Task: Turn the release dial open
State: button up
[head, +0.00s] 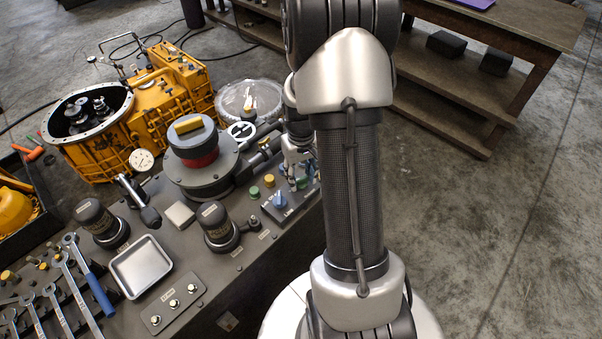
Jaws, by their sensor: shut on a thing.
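A small grey control plate (291,207) lies at the right end of the dark bench, with a blue knob (280,201) on its front part. My gripper (299,176) points down over the back part of this plate, beside my large arm links. Its fingers are shut on a small blue part there, seemingly the release dial, which they mostly hide. I cannot make out the dial's markings or how far it is turned.
Green and yellow buttons (268,181) sit just left of the plate. A round fixture with a red band (198,159) stands further left, near a black cylinder (217,224). A metal tray (141,266) and wrenches lie at front left. A yellow gearbox housing (170,92) stands behind.

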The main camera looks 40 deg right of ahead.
aim_at(301, 178)
jog(key=shift+n, duration=0.3)
jog(key=o, duration=1.1)
jog(key=shift+c, duration=0.2)
notch_tip(301, 178, up, 12)
dwell(0.5)
